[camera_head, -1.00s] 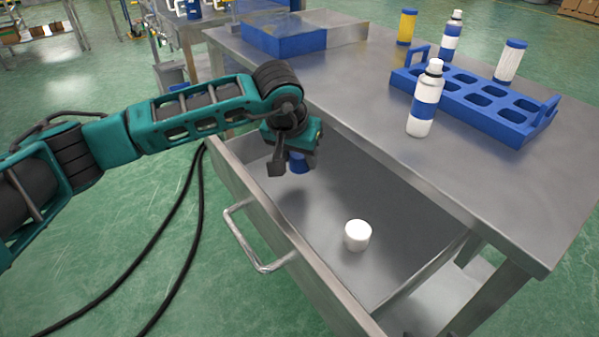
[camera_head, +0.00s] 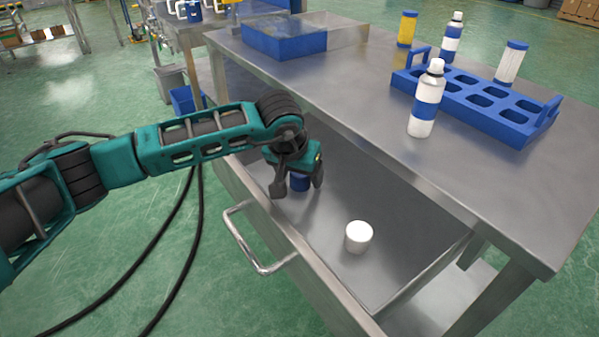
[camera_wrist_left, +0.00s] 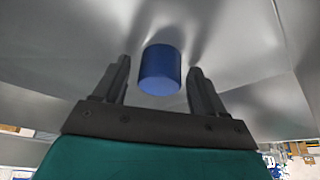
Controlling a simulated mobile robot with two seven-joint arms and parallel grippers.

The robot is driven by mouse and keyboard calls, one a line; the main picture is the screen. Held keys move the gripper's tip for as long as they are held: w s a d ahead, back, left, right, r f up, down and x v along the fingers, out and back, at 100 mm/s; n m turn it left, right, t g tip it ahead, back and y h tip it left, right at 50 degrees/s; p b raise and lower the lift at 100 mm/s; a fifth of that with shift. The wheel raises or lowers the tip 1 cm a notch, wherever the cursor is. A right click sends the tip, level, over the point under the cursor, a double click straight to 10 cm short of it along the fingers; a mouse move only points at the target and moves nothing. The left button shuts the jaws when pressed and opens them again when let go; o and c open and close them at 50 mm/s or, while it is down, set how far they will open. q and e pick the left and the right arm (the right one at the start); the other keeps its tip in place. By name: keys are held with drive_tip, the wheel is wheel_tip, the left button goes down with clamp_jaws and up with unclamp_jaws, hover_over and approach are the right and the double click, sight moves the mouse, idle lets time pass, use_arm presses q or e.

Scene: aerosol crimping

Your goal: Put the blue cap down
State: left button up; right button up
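The blue cap (camera_head: 299,182) is in the open drawer, toward its left end, and appears to stand on the drawer floor. My left gripper (camera_head: 298,188) reaches down into the drawer around it. In the left wrist view, the blue cap (camera_wrist_left: 160,70) lies between the two spread fingers of the left gripper (camera_wrist_left: 160,76), with a gap on each side. The left gripper is open. My right gripper is not in view.
A white cap (camera_head: 358,237) stands in the drawer (camera_head: 400,205). Free drawer floor lies between the caps.

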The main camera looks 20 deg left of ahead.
use_arm(q)
drive_tip(key=shift+r, duration=0.3)
drive_tip(key=p+v, duration=0.2)
drive_tip(key=v, duration=0.9)
drive_tip(key=shift+s+r, duration=0.15)
drive_tip(key=shift+r, duration=0.2)
